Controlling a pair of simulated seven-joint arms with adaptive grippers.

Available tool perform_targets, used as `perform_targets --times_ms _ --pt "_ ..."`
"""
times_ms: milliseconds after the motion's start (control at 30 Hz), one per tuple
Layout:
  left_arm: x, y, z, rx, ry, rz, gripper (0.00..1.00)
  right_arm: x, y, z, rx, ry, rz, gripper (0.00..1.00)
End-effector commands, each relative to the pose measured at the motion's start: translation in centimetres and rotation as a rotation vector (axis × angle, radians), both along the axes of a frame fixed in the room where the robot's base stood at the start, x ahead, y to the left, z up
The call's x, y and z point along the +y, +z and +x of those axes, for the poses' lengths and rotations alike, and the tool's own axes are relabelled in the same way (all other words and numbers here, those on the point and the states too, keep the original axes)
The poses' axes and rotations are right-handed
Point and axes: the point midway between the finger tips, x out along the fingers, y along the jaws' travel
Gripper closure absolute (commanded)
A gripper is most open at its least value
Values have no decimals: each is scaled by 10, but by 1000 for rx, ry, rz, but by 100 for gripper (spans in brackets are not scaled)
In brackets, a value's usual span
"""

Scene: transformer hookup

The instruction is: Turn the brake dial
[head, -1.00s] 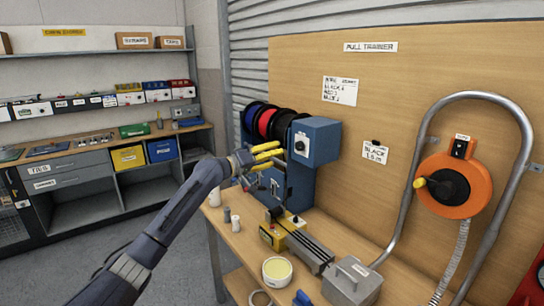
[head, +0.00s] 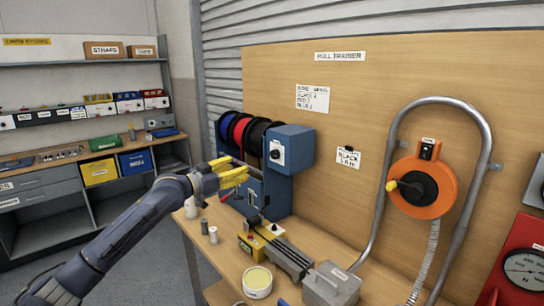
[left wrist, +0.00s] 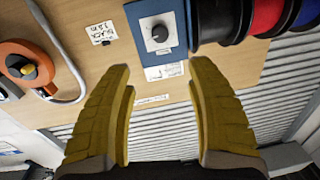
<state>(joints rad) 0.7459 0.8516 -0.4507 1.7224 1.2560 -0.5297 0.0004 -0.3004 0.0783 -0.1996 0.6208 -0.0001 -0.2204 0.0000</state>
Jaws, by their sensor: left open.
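The brake dial (head: 276,153) is a dark knob on a white plate on the face of a blue box (head: 297,150), which stands against the wooden board. In the left wrist view the dial (left wrist: 159,33) is upside down, ahead of the fingers and a little above the gap between them. My left gripper (head: 240,175) has yellow fingers, is open and empty, and is lower left of the dial, apart from it. In the left wrist view its two fingers (left wrist: 160,85) are spread wide. My right gripper is not in view.
Blue, red and black spools (head: 240,133) sit left of the box. An orange reel with a crank (head: 437,190) and a bent metal pipe are at right. A cream cup (head: 257,282) and a grey block (head: 331,287) are on the bench below.

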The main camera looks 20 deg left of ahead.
Motion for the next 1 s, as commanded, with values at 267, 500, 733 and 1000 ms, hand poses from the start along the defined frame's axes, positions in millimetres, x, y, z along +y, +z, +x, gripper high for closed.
perform_targets --times_ms 267,500,733,1000 --pt "-12 1 22 -14 -1 16 44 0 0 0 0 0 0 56" --pt "-32 2 61 -13 -1 15 44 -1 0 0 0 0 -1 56" --pt "-51 2 98 -12 0 14 44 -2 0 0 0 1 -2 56" --pt "-69 1 133 -11 0 16 44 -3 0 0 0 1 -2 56"
